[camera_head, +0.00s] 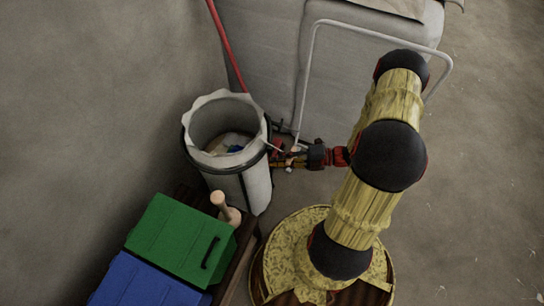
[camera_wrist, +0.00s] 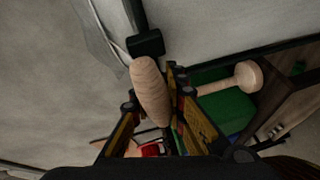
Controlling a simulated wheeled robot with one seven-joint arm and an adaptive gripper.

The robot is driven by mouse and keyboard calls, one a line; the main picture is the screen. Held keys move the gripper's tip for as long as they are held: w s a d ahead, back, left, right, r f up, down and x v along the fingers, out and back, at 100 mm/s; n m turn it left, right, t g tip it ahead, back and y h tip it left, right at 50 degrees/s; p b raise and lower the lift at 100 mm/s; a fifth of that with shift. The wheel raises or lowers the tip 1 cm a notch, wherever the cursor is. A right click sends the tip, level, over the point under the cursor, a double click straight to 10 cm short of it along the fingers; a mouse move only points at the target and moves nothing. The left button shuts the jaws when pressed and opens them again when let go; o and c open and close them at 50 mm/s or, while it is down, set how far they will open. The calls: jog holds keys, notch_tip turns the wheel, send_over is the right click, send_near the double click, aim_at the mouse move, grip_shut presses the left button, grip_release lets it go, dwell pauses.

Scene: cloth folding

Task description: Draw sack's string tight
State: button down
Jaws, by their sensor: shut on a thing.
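The pale sack (camera_head: 257,184) stands upright at the left centre in the head view, its wide mouth open and its rim wavy. Something white and blue (camera_head: 235,146) lies inside. A thin pale string (camera_head: 274,147) runs from the rim's right side toward my gripper (camera_head: 284,157). My gripper is beside the sack, just right of it. In the wrist view my gripper (camera_wrist: 160,100) is shut on a rounded wooden toggle (camera_wrist: 148,82), which sits between its fingers. How the string joins the toggle is unclear.
A green box (camera_head: 180,238) and a blue box (camera_head: 140,284) sit at the lower left, with a wooden peg (camera_head: 227,208) beside them. A pale panel with a metal rail (camera_head: 385,37) and a red pole (camera_head: 227,45) stand behind. Floor at the right is clear.

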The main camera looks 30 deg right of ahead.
jog(key=s+d+p, duration=0.2)
jog(key=s+d, duration=0.5)
jog(key=s, duration=0.2)
jog(key=shift+s+d+p, duration=0.35)
jog(key=shift+p, duration=0.05)
jog(key=c, duration=1.8)
grip_release()
jog(key=shift+d, duration=0.1)
jog(key=v, duration=1.2)
